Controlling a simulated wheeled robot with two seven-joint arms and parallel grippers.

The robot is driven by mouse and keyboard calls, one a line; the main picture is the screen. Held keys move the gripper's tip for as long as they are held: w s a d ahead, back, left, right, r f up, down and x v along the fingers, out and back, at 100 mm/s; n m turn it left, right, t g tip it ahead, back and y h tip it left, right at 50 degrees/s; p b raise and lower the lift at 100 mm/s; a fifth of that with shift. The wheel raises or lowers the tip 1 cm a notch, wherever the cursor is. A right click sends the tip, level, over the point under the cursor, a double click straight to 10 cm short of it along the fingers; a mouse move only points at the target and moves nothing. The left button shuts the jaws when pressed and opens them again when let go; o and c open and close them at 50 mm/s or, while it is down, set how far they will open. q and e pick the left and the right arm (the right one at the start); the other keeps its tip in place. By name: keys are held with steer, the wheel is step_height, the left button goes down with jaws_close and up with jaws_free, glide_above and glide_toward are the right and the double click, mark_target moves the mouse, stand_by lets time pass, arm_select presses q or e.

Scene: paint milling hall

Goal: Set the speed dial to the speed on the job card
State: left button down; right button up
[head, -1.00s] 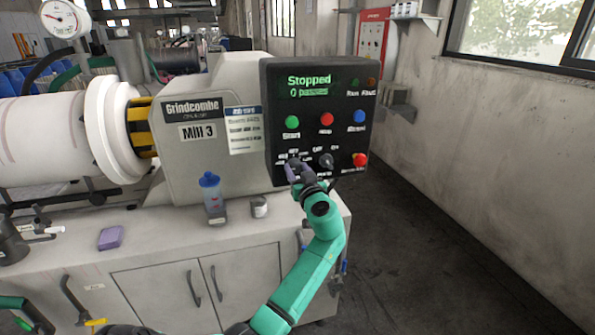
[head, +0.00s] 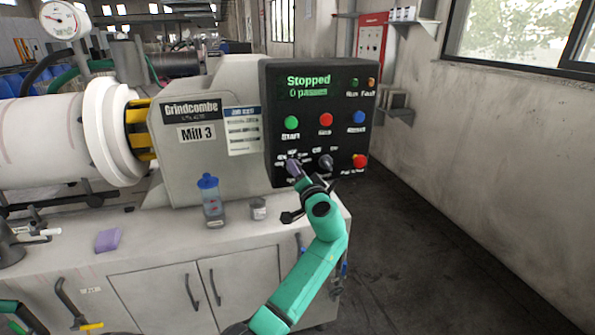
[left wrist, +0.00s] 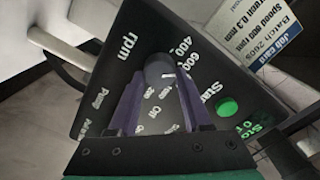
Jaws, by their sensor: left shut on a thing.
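The speed dial is a dark round knob (left wrist: 158,68) with rpm numbers such as 400 and 600 around it, on the black control panel (head: 272,100). My left gripper (head: 293,167) reaches the panel's lower left. In the left wrist view its two purple fingers (left wrist: 160,80) are shut on the dial from both sides. The fingers hide the dial's pointer and some of its scale. The job card (head: 242,130) is white with a blue header, left of the panel. In the left wrist view it has a speed line in rpm, whose number I cannot read surely. My right gripper is out of view.
A grey switch knob (head: 326,162) sits just right of the dial, with a red emergency button (head: 360,160) beyond. Green, red and blue buttons are above. A blue-capped bottle (head: 211,200) and small tin (head: 258,209) stand on the counter. The display reads Stopped, 0 passes.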

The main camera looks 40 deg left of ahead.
arm_select(q)
steer(key=shift+m+p, duration=1.4)
steer(key=shift+m, duration=2.3)
steer(key=shift+f, duration=0.1)
steer(key=shift+c, duration=1.7)
jaws_free()
steer(key=b+v, duration=0.3)
steer(key=v, duration=1.1)
steer(key=shift+d, duration=0.25)
